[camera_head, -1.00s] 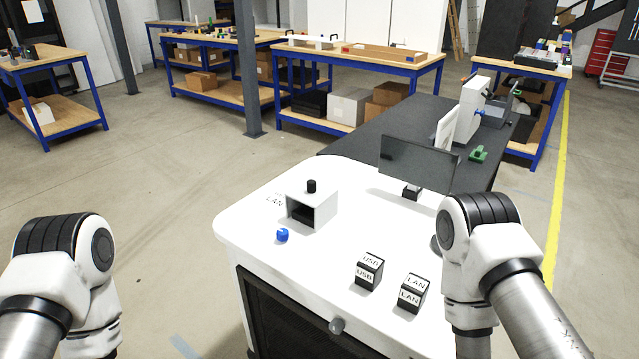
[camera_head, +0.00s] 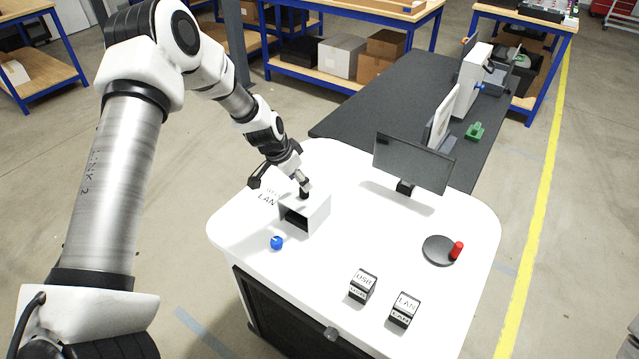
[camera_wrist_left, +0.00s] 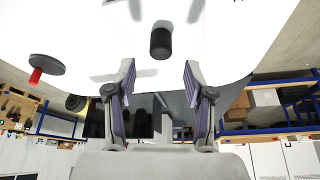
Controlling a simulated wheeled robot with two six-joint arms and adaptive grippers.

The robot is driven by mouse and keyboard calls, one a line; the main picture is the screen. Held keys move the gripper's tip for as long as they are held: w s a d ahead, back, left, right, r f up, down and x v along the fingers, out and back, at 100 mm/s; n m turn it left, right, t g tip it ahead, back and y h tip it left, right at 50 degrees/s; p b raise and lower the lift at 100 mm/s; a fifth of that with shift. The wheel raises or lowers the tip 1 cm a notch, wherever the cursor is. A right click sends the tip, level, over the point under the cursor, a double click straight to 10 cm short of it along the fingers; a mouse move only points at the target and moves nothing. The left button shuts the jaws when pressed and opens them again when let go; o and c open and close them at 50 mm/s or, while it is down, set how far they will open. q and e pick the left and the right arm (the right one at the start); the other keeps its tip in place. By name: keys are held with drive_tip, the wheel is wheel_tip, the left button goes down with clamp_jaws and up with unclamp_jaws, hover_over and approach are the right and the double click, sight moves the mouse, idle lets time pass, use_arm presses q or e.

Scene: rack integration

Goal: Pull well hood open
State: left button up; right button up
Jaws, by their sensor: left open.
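The well hood (camera_head: 319,213) is a small light-grey box on the white table, with a dark opening in its front. Its black knob (camera_head: 304,195) on top is partly covered by my left gripper (camera_head: 302,184), which points down at it from above. In the left wrist view the black knob (camera_wrist_left: 161,41) is centred just beyond the two fingertips of my open left gripper (camera_wrist_left: 159,68). The fingers show on either side, and nothing is held. I cannot see the hood's edges clearly in that view. My right gripper is not in view.
A blue knob-like piece (camera_head: 277,242) sits on the white table (camera_head: 375,245) in front of the hood. Black USB (camera_head: 362,286) and LAN (camera_head: 404,310) blocks stand nearer the front. A monitor (camera_head: 413,163) and a dark disc (camera_head: 438,250) with a red cylinder (camera_head: 457,251) stand to the right.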

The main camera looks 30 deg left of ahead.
sight(305, 204)
use_arm(q)
drive_tip(key=b+x, duration=0.1)
drive_tip(key=x, duration=0.4)
drive_tip(key=shift+w+f, duration=0.2)
drive_tip(key=shift+f, duration=0.15)
drive_tip(key=shift+s+a+r, duration=0.1)
drive_tip(key=shift+s+r, duration=0.05)
drive_tip(key=shift+s, duration=0.1)
drive_tip(key=shift+c, duration=1.4)
clamp_jaws()
